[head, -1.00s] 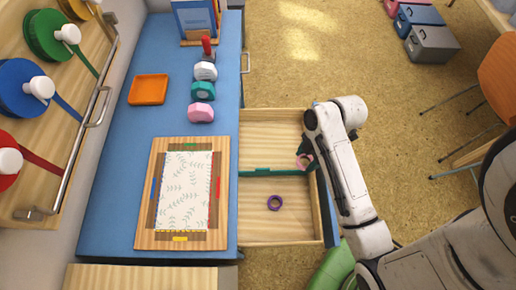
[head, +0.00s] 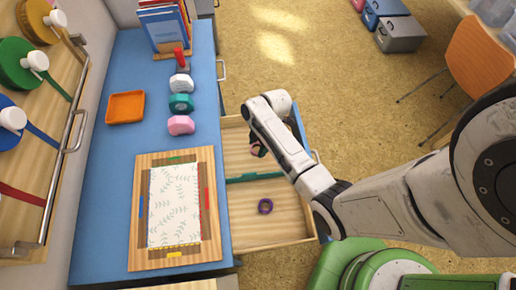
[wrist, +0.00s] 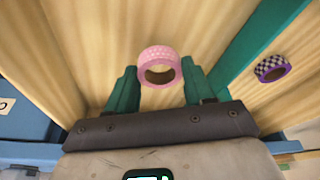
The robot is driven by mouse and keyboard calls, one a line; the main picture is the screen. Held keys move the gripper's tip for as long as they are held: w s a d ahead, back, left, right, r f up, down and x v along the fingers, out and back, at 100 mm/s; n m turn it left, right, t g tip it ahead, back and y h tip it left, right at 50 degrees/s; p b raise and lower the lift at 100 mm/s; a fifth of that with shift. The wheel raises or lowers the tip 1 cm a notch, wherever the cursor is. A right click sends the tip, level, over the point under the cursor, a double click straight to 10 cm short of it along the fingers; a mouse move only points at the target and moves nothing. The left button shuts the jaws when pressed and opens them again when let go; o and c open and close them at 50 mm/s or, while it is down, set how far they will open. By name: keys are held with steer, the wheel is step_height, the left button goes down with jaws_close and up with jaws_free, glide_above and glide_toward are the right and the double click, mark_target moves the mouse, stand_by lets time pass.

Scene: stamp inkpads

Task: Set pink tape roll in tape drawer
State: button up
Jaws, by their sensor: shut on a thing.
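The pink tape roll (wrist: 160,55) sits between the two green fingers of my gripper (wrist: 160,78) in the wrist view. The gripper is shut on it. In the head view my arm hides most of the roll and gripper. The open wooden tape drawer (head: 283,232) has a green divider (head: 243,178), which also shows in the wrist view (wrist: 252,55). My gripper is over or in the far compartment, beyond the divider. How high the roll is above the drawer floor is hard to tell. A purple tape roll (head: 265,206) lies in the near compartment.
The blue cabinet top (head: 100,200) left of the drawer holds a wooden board (head: 138,215) with patterned paper, an orange tray (head: 125,107) and a row of stamps (head: 181,103). The near compartment has bare floor around the purple roll.

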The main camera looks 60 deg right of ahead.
mark_target(258, 149)
steer(key=shift+w+f, duration=0.1)
steer(key=shift+f, duration=1.5)
steer(key=shift+f, duration=0.1)
steer(key=o, duration=1)
steer(key=v, duration=1.2)
steer(key=s+a+r+m+h, duration=0.1)
steer(key=s+a+r+m, duration=0.2)
steer(key=s+a+m, duration=0.2)
steer(key=s+a+r+m+h, duration=0.2)
steer(key=s+a+m, duration=0.4)
steer(key=a, duration=0.4)
steer(key=shift+s+r+m+g, duration=0.3)
steer(key=shift+r+m, duration=0.25)
steer(key=shift+m, duration=0.35)
